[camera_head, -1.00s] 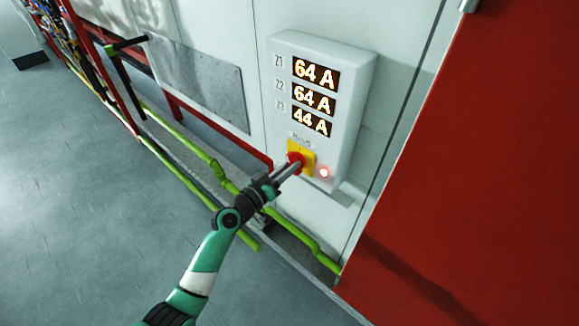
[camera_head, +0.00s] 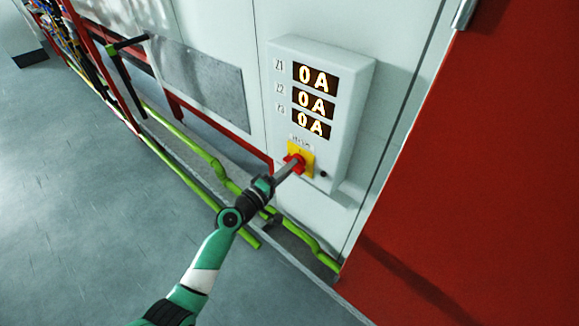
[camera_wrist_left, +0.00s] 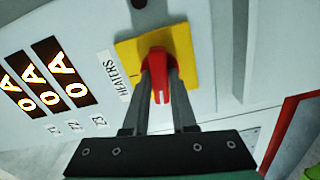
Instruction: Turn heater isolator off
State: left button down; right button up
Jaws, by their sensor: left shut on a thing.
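The heater isolator is a red rotary handle (camera_wrist_left: 160,66) on a yellow plate (camera_wrist_left: 190,50), low on a white control box (camera_head: 345,95). In the head view the red handle (camera_head: 296,161) shows at the tip of my left gripper (camera_head: 290,167). My left gripper (camera_wrist_left: 160,90) is shut on the handle, with one finger on each side of it. A label reading HEATERS (camera_wrist_left: 115,75) sits beside the plate. The three displays (camera_head: 315,100) each read 0 A. The small lamp (camera_head: 323,174) beside the plate is dark. My right gripper is not in view.
A large red panel (camera_head: 490,160) stands to the right of the box. Green pipes (camera_head: 195,150) run along the foot of the wall. A grey metal plate (camera_head: 200,80) is on the wall to the left. The grey floor (camera_head: 90,180) is open at the left.

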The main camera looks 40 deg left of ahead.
pick_arm(q)
jog(key=shift+n, duration=1.1)
jog(key=c, duration=0.7)
grip_release()
jog(key=shift+s, duration=0.15)
jog(key=s+p, duration=0.1)
jog(key=s, duration=0.6)
jog(key=s+p, duration=0.1)
jog(key=s, duration=0.3)
jog(key=shift+s+d+p, duration=0.2)
jog(key=shift+d+p, duration=0.05)
jog(key=shift+p, duration=0.05)
